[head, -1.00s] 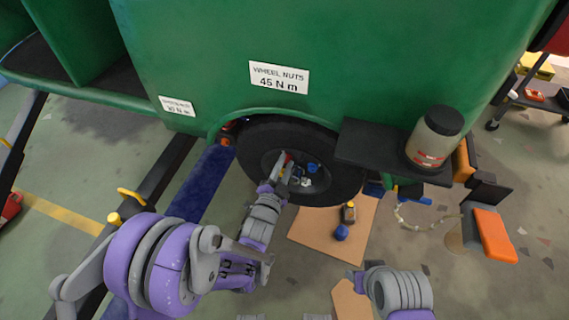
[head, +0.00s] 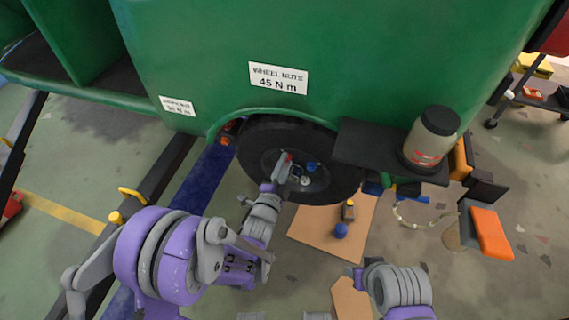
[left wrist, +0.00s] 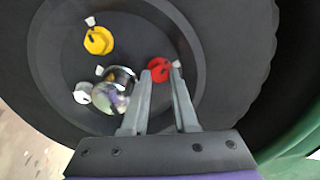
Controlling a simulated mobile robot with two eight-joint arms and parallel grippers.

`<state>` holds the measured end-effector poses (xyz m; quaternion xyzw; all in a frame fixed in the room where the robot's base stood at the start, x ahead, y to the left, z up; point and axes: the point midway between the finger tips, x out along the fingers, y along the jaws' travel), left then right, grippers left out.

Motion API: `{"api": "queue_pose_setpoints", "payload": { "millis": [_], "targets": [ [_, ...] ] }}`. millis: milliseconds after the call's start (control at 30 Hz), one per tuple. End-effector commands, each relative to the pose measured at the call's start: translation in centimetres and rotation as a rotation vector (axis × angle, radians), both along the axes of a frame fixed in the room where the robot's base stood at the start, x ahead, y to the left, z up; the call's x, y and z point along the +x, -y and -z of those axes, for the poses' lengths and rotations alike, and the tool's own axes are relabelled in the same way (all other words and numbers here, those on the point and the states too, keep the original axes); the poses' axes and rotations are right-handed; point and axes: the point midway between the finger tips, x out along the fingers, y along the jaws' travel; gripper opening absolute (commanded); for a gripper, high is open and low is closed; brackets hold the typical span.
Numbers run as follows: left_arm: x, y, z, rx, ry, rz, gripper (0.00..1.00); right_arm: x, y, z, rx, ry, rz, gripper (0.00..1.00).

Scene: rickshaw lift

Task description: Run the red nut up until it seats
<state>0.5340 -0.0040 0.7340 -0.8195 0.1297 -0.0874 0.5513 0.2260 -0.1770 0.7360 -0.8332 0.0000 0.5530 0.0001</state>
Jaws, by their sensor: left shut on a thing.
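The red nut (left wrist: 160,70) sits on the dark wheel face near the hub, between the fingertips of my left gripper (left wrist: 161,76), which is shut on it. In the head view the red nut (head: 289,157) shows as a small red spot beside my left gripper (head: 283,165). The wheel (head: 262,145) stands under the green body. A yellow nut (left wrist: 99,41) and a whitish nut (left wrist: 83,92) sit around the shiny hub cap (left wrist: 114,97). A blue nut (head: 311,167) shows in the head view. My right gripper (head: 354,273) is low at front right, its jaws unclear.
A black shelf (head: 365,150) with a jar (head: 433,138) juts out right of the wheel. A cardboard sheet (head: 313,227) on the floor carries a small dark bottle and a blue item (head: 340,231). An orange-topped object (head: 490,232) stands at right.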

Motion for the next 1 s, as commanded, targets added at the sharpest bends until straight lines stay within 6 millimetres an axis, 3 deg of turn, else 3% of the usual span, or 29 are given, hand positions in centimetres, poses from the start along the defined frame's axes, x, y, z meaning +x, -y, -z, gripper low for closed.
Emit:
{"api": "queue_pose_setpoints", "payload": {
  "millis": [133,167,333,767,1000],
  "targets": [
    [-0.09,-0.02,0.07,0.001,-0.002,0.0,0.0,0.0,0.0,0.01,0.0,0.0,0.0,0.5],
    [-0.09,-0.02,0.07,0.001,-0.002,0.0,0.29,0.0,0.0,0.01,0.0,0.0,0.0,0.5],
    [-0.06,0.0,0.06,0.0,-0.002,0.0,0.57,0.0,0.0,0.01,0.0,0.0,0.0,0.5],
    [-0.03,0.04,0.1,-0.004,-0.005,0.0,0.57,0.01,0.0,0.04,0.0,0.0,0.0,0.5],
    [-0.06,0.04,0.12,-0.148,-0.051,0.001,0.57,0.04,0.0,0.57,0.0,-0.002,0.0,0.5]
  ]
}}
